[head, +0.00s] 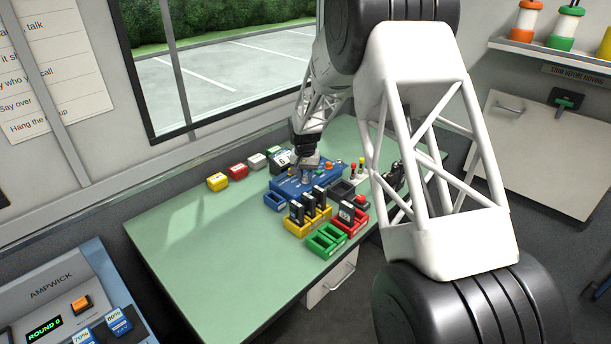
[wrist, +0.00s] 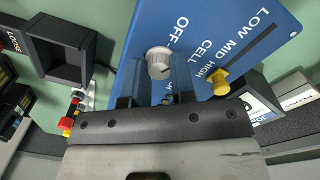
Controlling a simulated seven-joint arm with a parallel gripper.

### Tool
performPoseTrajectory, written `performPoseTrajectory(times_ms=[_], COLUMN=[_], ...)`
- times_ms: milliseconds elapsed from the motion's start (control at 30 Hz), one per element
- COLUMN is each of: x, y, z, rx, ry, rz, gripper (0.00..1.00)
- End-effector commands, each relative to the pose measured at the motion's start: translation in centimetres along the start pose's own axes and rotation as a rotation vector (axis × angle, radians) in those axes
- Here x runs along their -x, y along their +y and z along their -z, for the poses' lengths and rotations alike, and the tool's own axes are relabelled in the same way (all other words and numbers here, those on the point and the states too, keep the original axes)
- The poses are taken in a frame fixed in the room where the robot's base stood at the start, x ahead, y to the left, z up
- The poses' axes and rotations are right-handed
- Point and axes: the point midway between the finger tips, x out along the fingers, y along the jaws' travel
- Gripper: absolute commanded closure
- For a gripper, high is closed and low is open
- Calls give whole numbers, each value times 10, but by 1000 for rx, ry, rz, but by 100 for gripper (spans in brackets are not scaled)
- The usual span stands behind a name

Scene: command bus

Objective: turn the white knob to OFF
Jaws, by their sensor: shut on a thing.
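The white knob (wrist: 159,60) sits on the blue panel (wrist: 232,32) in the wrist view. The word OFF is printed just right of it and above it. A dark mark shows on the knob, but I cannot tell for sure which setting it points at. My gripper (wrist: 158,76) is shut on the knob, with one finger on each side. In the head view my gripper (head: 307,178) is down at the blue panel (head: 322,184) on the green table and hides the knob.
A yellow slider (wrist: 221,82) by LOW, MID and HIGH is close right of my gripper. Yellow (head: 299,223), green (head: 325,243) and red (head: 358,228) trays stand in front of the panel. The left of the green table (head: 200,250) is clear.

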Motion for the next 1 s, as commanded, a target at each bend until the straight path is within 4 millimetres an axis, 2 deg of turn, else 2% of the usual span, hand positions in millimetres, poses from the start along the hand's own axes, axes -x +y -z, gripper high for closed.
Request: performPoseTrajectory(times_ms=[300, 500, 1000], x=[1, 0, 1], y=[0, 0, 0], z=[0, 0, 0], rx=[282, 408, 495], ry=[8, 10, 13], rz=[0, 0, 0], gripper=[100, 100, 100])
